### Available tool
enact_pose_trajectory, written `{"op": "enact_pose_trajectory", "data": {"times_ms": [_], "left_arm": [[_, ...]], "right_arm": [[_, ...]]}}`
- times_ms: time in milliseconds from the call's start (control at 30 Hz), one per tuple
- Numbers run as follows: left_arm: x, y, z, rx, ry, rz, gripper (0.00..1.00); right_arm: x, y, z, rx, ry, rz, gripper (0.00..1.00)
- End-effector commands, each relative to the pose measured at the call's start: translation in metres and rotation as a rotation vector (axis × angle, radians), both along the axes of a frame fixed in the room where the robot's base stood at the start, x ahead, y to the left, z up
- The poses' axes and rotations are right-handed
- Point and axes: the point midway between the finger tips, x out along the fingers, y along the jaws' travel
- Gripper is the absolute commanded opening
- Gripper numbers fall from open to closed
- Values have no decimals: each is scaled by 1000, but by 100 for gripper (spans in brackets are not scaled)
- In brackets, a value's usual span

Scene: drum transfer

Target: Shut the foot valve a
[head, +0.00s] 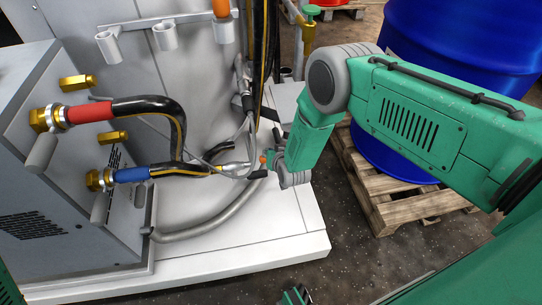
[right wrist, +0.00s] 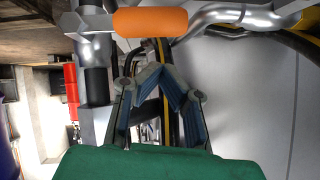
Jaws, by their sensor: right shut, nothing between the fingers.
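An orange valve handle (right wrist: 150,22) lies crosswise at the top of the right wrist view, beside a metal pipe. I take it for the handle of foot valve a, but no label shows. In the head view a small orange spot (head: 263,160) shows beside my right wrist, and it looks like the same handle. My right gripper (right wrist: 162,72) is shut and empty, with its fingers converging below the handle in the wrist view. I cannot tell whether they touch it. In the head view my right gripper is small and partly hidden among hoses.
A grey cabinet (head: 60,190) at left carries a red-sleeved hose (head: 90,112) and a blue-sleeved hose (head: 131,174). Cables hang near my right wrist. A blue drum (head: 460,40) stands on a wooden pallet (head: 420,208) at right. The white platform (head: 240,240) is clear in front.

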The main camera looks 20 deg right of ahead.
Motion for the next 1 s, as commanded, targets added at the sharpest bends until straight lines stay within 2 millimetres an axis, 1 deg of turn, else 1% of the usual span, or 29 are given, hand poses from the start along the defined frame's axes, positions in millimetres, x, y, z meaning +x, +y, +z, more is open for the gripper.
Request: {"op": "enact_pose_trajectory", "data": {"times_ms": [33,100,200,400,500,600,867,933,967,1000], "left_arm": [[0,0,14,0,1,0,34],[0,0,21,0,1,0,34],[0,0,31,0,0,0,34],[0,0,43,0,0,0,34],[0,0,46,0,0,0,34],[0,0,47,0,1,0,34],[0,0,48,0,1,0,34],[0,0,51,0,1,0,34],[0,0,54,0,1,0,34],[0,0,58,0,1,0,34]], "right_arm": [[-1,2,18,3,0,2,0],[-18,6,25,2,4,4,0],[-36,9,37,3,3,3,0],[-66,16,55,3,1,3,0],[-74,17,60,3,0,3,0],[-78,19,62,4,-1,4,0],[-83,19,63,0,10,7,0],[-95,17,64,-10,50,22,0],[-104,16,66,-18,80,34,0],[-120,14,68,-31,132,54,0]]}}
